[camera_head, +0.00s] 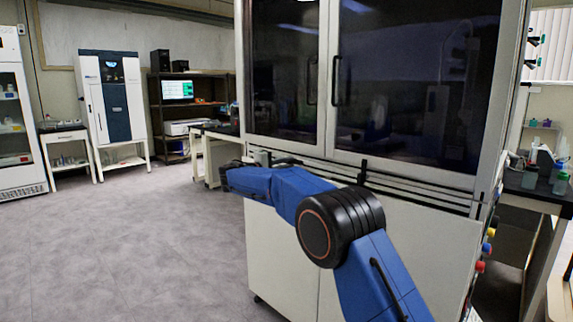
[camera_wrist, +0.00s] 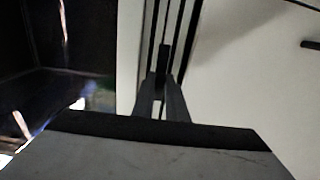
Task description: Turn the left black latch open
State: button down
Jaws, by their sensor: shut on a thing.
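In the wrist view my gripper (camera_wrist: 162,85) has its two dark fingers close together at the black rails of the cabinet. A black latch (camera_wrist: 163,58) shows as a narrow dark bar between and just beyond the fingertips, and the fingers are shut on it. It lies along the rails in this view. In the head view my blue arm reaches left across the cabinet front, and the fingers and the held latch cannot be made out. A second black upright piece (camera_head: 363,170) stands on the rail right of my arm.
The large cabinet has dark glass doors (camera_head: 415,80) with two black handles (camera_head: 336,80) and white lower panels (camera_head: 405,235). A dark handle (camera_wrist: 311,45) shows on the white panel in the wrist view. Grey floor (camera_head: 130,240) is open at left.

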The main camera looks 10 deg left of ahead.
jog(key=shift+f, duration=0.15)
dwell(0.3)
jog(key=c, duration=1.8)
grip_release()
jog(key=shift+o, duration=0.2)
jog(key=shift+s+a, duration=0.1)
jog(key=shift+s, duration=0.05)
jog(key=v, duration=1.7)
jog(key=shift+s+a, duration=0.1)
